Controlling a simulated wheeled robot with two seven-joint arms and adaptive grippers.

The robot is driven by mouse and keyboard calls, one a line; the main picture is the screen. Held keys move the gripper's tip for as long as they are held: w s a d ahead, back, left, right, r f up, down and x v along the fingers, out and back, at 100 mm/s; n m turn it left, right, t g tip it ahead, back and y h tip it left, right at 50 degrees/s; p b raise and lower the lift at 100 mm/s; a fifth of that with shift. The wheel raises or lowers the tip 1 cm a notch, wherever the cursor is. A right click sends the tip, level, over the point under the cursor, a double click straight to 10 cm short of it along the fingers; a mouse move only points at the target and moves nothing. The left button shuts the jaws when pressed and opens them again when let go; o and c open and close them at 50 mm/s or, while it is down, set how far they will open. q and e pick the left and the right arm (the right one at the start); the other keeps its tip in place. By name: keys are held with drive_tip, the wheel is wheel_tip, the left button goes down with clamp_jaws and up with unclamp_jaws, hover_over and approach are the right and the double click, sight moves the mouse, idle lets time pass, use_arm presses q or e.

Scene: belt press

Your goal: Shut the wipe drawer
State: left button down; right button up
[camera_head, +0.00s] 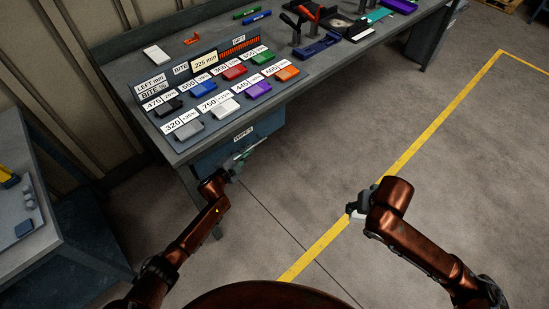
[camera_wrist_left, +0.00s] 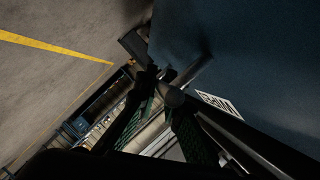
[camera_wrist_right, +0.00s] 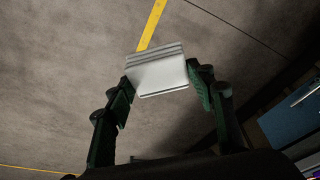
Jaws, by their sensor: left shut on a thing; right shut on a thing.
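The wipe drawer (camera_head: 220,153) is a blue-grey drawer under the front edge of the bench, with a white label on its front. How far it stands out is hard to tell. Its metal bar handle (camera_head: 250,149) shows in front of it. My left gripper (camera_head: 236,162) is at the handle and shut on it; in the left wrist view its dark green fingers (camera_wrist_left: 165,84) meet at the bar beside the blue drawer front (camera_wrist_left: 245,60). My right gripper (camera_wrist_right: 158,85) is shut on a pale grey-white block (camera_wrist_right: 158,73), held over open floor, away from the drawer.
The bench top (camera_head: 310,85) carries labelled rows of coloured blocks, a sign rail, and tools farther back. A grey side table (camera_head: 40,215) stands at the left. The floor right of the drawer is clear, with a yellow line (camera_head: 400,155) across it.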

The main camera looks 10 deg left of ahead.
use_arm(q)
drive_tip(key=shift+w+a, duration=0.2)
drive_tip(key=shift+a, duration=0.1)
use_arm(e)
drive_tip(key=shift+f, duration=0.1)
use_arm(q)
drive_tip(key=c, duration=2)
unclamp_jaws()
drive_tip(key=shift+s+d, duration=0.1)
drive_tip(key=shift+c, duration=0.2)
drive_tip(key=v, duration=1.2)
